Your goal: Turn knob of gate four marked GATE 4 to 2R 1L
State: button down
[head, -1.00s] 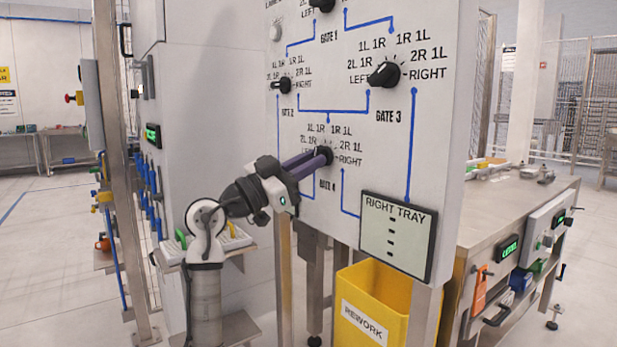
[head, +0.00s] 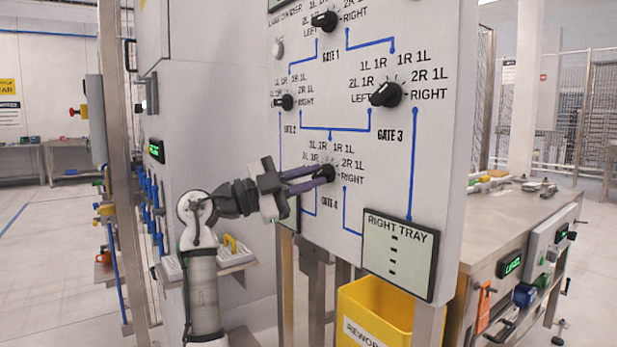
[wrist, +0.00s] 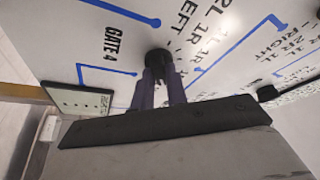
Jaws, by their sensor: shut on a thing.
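The GATE 4 knob (head: 327,171) is a black dial low on the white panel (head: 335,235), with position labels around its upper side. My gripper (head: 322,175) reaches it from the left, and its purple fingers are shut on the knob. In the wrist view the knob (wrist: 158,62) sits between the fingertips (wrist: 160,75), beside the GATE 4 lettering. The fingers partly hide the knob, so I cannot tell exactly which label it points to.
Other black knobs for gate 1 (head: 324,20), gate 2 (head: 284,102) and gate 3 (head: 386,94) are on the panel. The RIGHT TRAY display (head: 399,250) is lower right. A yellow REWORK bin (head: 385,310) stands below, and a metal bench (head: 510,225) is at right.

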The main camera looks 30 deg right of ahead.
dwell(0.4)
jog(key=c, duration=1.4)
grip_release()
jog(key=v, duration=1.4)
